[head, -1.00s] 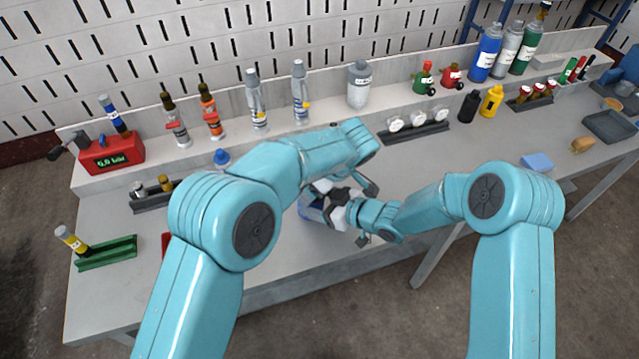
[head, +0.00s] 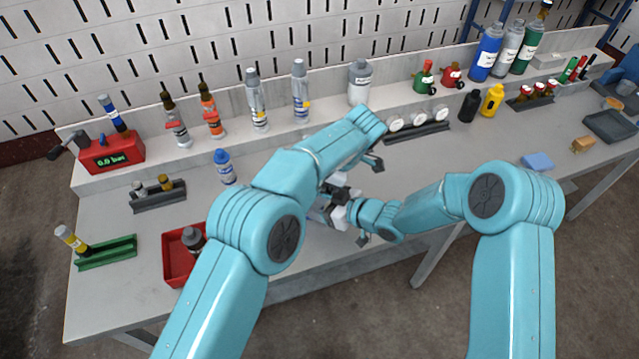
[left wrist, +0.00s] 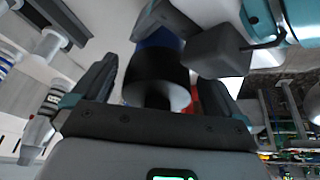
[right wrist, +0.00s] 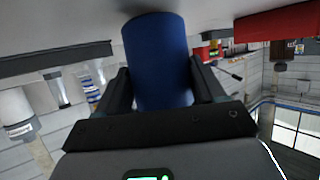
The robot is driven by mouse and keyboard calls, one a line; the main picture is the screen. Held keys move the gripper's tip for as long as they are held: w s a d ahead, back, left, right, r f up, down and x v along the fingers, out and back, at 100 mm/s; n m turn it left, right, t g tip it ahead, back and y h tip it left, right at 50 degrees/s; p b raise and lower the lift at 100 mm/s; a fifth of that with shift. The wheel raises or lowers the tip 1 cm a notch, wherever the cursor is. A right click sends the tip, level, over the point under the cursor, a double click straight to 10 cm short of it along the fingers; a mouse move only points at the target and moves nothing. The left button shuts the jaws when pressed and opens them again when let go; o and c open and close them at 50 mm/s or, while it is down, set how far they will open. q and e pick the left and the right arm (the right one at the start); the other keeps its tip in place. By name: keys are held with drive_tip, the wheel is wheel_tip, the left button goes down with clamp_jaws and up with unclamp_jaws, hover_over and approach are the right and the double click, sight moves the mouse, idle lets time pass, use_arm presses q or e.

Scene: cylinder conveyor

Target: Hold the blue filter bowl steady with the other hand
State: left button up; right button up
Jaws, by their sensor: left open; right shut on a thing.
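The blue filter bowl (right wrist: 158,62) is a blue cylinder between the fingers of my right gripper (right wrist: 158,90), which is shut on it in the right wrist view. In the left wrist view a black cylindrical part (left wrist: 155,75) with a pale end lies ahead of my left gripper (left wrist: 160,85), in line with its open fingers. A patch of blue (left wrist: 160,38) shows behind the black part. Part of my right gripper (left wrist: 218,52) covers the right side there. In the head view both grippers meet above the bench middle, and my left arm hides most of the bowl.
A red tray (head: 172,262) with a dark-capped bottle (head: 193,240) lies left of my left arm. A blue-capped bottle (head: 225,168) stands behind that arm. A rack with white round pieces (head: 425,131) lies behind the grippers. The bench right of it has free room.

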use_arm(q)
drive_tip(key=c, duration=1.2)
drive_tip(key=m, duration=0.2)
drive_tip(key=m+t, duration=0.1)
drive_tip(key=m, duration=0.1)
drive_tip(key=s+m+h, duration=0.1)
drive_tip(key=m, duration=0.1)
drive_tip(key=shift+a+t, duration=0.2)
drive_tip(key=shift+t, duration=0.1)
drive_tip(key=shift+w, duration=0.1)
drive_tip(key=o, duration=1.2)
drive_tip(key=n, duration=0.2)
drive_tip(key=n+g, duration=0.1)
drive_tip(key=shift+w+d+f+n+y, duration=0.1)
drive_tip(key=shift+w+d+n+y, duration=0.1)
drive_tip(key=shift+w+n+y, duration=0.1)
drive_tip(key=shift+w+n+g, duration=0.15)
drive_tip(key=shift+n+g, duration=0.15)
drive_tip(key=shift+n, duration=0.8)
